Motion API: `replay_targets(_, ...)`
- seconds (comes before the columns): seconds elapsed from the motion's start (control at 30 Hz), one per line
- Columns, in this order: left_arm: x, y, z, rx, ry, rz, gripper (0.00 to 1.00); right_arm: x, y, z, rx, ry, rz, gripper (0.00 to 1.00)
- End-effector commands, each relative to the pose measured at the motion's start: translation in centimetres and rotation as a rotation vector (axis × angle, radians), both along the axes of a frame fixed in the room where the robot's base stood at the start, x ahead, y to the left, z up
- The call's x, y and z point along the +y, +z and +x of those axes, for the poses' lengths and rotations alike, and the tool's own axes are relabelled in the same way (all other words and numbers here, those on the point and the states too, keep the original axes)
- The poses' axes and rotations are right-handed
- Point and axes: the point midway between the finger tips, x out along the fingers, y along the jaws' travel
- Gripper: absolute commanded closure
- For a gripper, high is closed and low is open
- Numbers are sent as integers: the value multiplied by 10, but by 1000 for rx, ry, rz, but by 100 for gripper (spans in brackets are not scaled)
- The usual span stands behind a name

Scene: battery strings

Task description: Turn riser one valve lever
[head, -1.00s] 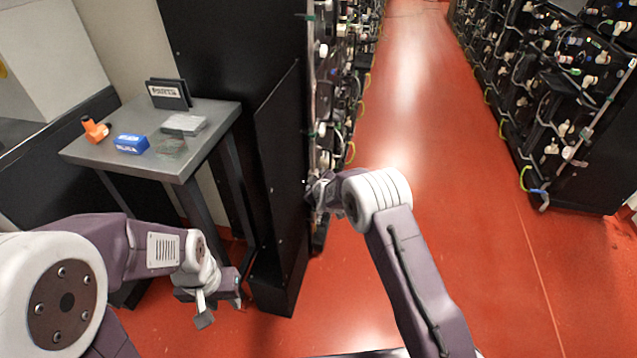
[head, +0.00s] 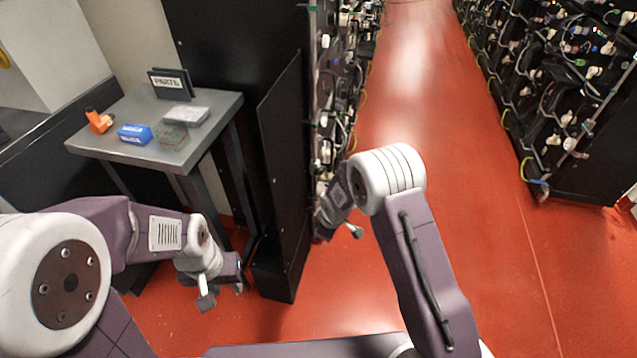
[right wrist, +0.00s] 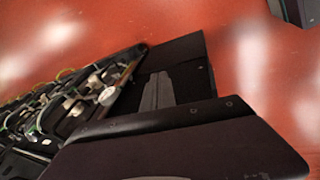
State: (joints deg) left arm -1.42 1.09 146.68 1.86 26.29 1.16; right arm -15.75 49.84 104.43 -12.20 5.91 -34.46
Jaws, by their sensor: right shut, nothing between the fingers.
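The left battery rack (head: 325,110) carries white fittings, cables and small parts along its aisle face. I cannot pick out the riser one valve lever among them. My right gripper (head: 328,218) is at the near end of this rack, low by its edge, partly hidden by my wrist; it is shut and empty. In the right wrist view the rack's fittings (right wrist: 85,105) run along the left, with a pale round piece near the rack's end. My left gripper (head: 225,287) hangs low in front of the table, away from the rack; its finger gap is unclear.
A grey table (head: 130,105) at the left bears an orange item (head: 100,122), a blue box (head: 135,134), a clear case (head: 187,115) and a parts sign (head: 170,84). A black panel (head: 285,170) stands beside the rack. The red aisle (head: 430,120) is clear, with another rack (head: 570,130) at right.

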Motion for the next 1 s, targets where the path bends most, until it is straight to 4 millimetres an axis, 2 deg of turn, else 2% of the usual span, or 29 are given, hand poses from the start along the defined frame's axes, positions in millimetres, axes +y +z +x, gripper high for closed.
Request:
replay_targets(0.03,0,-5,0,0,0,0,64,-26,-20,-40,140,91,-143,100)
replay_targets(0.07,0,-9,0,0,0,0,64,-46,-28,-60,214,150,-248,100)
replay_targets(0.1,0,-14,0,0,0,0,64,-76,-32,-82,296,228,-401,100)
replay_targets(0.13,0,-18,0,0,0,0,64,-99,-30,-92,342,283,-523,100)
replay_targets(0.17,0,-23,0,0,0,0,64,-121,-26,-97,373,341,-651,100)
replay_targets(0.2,0,-29,0,0,0,0,64,-147,-15,-96,392,413,-828,100)
replay_targets(0.23,0,-35,0,0,0,0,64,-162,-5,-89,386,469,-961,100)
replay_targets(0.27,0,-41,0,0,0,0,64,-173,6,-78,365,524,-1095,100)
replay_targets(0.3,0,-49,0,0,0,0,64,-179,23,-59,309,599,-1271,100)
replay_targets(0.37,0,-62,0,0,0,0,64,-166,47,-26,170,709,-1512,100)
replay_targets(0.4,0,-72,0,0,0,0,64,-144,60,-5,48,783,-1647,100)
replay_targets(0.47,0,-86,0,0,0,0,64,-99,70,17,-155,894,-1800,100)
replay_targets(0.53,0,-106,0,0,0,0,64,-37,62,25,-383,1040,-1902,100)
replay_targets(0.6,0,-123,0,0,0,0,64,7,37,18,-496,1166,-1905,100)
replay_targets(0.73,0,-131,0,0,0,0,64,33,25,8,-543,1211,-1902,100)
replay_targets(0.87,0,-128,0,0,0,0,64,35,28,8,-548,1215,-1900,100)
replay_targets(1.0,0,-133,0,0,0,0,64,32,27,19,-545,1207,-1900,100)
